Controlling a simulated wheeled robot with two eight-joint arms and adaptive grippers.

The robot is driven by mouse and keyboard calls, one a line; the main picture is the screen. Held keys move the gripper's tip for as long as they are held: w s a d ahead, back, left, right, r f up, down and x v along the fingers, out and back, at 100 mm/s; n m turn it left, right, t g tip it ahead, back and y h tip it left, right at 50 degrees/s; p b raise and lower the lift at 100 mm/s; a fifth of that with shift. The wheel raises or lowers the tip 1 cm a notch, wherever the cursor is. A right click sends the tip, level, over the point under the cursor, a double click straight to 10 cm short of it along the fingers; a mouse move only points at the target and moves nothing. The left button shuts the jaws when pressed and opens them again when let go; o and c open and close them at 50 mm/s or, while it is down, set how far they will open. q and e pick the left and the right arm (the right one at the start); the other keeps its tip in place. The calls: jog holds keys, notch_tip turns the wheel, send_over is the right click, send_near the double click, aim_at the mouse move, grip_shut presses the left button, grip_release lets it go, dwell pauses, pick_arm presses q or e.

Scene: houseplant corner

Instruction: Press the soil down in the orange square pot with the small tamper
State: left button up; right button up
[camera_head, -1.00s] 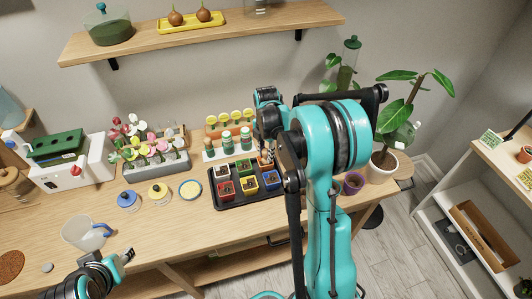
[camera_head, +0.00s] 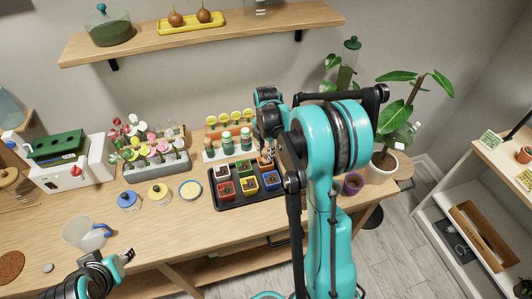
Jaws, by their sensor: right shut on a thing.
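The black tray (camera_head: 232,203) on the table holds several small square pots with dark soil. A red pot (camera_head: 226,189), a yellow pot (camera_head: 249,185) and a blue pot (camera_head: 271,181) form the front row. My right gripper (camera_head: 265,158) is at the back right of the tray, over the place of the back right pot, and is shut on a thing. The arm and gripper largely hide this thing and that pot, so I cannot make out the small tamper or the orange pot clearly, nor any contact with soil. My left gripper (camera_head: 127,256) is low at left, away from the tray; its jaw opening is unclear.
A purple pot (camera_head: 352,184) is at right. The table front is mostly clear.

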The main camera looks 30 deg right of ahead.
jog(key=shift+r+p, duration=2)
jog(key=shift+r, duration=1.25)
